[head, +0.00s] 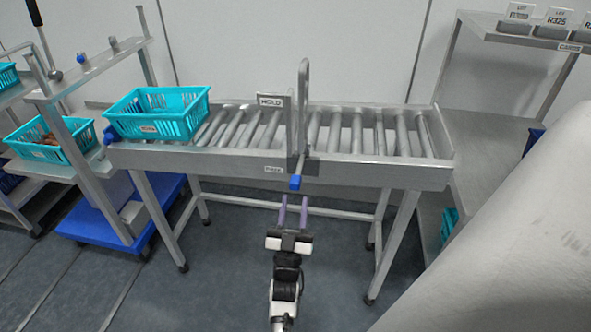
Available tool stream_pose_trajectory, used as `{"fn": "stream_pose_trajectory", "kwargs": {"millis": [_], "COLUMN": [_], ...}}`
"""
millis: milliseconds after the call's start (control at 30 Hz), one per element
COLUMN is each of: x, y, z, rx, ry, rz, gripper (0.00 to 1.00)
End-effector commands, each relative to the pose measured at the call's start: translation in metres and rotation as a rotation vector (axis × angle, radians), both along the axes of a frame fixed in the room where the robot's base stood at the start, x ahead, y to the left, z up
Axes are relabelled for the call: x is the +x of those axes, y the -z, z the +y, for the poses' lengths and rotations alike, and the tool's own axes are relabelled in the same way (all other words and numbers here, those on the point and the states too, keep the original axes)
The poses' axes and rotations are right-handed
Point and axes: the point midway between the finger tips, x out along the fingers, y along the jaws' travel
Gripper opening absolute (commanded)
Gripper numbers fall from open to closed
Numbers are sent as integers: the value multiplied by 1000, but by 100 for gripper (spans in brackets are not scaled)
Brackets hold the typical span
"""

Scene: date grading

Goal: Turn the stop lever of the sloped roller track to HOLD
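The sloped roller track (380,172) stands across the middle on grey legs. Its stop lever ends in a blue knob (295,183) at the front rail, beside the lower label (274,169), which seems to read PASS. The HOLD sign (270,100) stands higher, just left of a tall grey bent bar (304,85) that rises over the rollers. My gripper (294,198) is in front of the track, just below the knob in the picture. Its two purple fingers are apart, with nothing visible between them. Whether the fingertips touch the knob is unclear.
A teal crate (157,128) sits on the track's left end; the rollers to the right are bare. A left rack holds another teal crate (42,153) with dates. A blue dolly (125,218) is below. Right shelving (500,125) stands close. Open floor lies in front.

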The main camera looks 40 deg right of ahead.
Motion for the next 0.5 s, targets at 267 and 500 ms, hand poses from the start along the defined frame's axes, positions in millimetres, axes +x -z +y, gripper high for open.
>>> {"fn": "stream_pose_trajectory", "kwargs": {"millis": [267,500], "x": [26,37], "y": [-43,-56], "z": [-30,-42], "rx": [0,1], "ry": [-1,-1], "rz": [-1,1], "gripper": [34,34]}}
